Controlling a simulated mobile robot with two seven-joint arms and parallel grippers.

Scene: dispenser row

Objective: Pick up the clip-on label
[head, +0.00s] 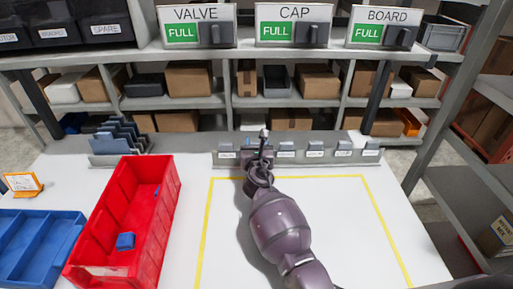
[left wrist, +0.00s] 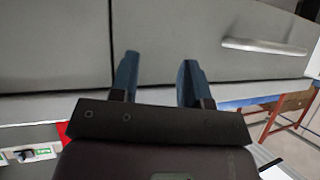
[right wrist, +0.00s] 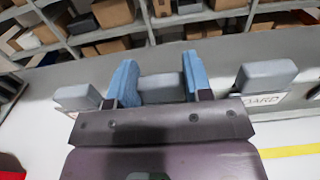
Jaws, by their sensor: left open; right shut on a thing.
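A grey rail (head: 300,162) at the back of the white table carries a row of clip-on labels, each a grey block with a white text plate. My right gripper (head: 264,148) is over the left part of this row. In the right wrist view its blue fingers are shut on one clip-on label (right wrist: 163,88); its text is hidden. A neighbouring label (right wrist: 267,76) at the right reads "BOARD", and another grey block (right wrist: 77,97) is at the left. My left gripper (left wrist: 158,77) is open and empty, facing grey panels, and is outside the head view.
A red bin (head: 165,200) with small blue pieces stands left, beside a blue tray (head: 40,225). Grey dividers (head: 120,138) stand behind the bin. VALVE, CAP and BOARD signs (head: 290,25) sit on the shelf, each showing FULL. The yellow-outlined area right of my arm is clear.

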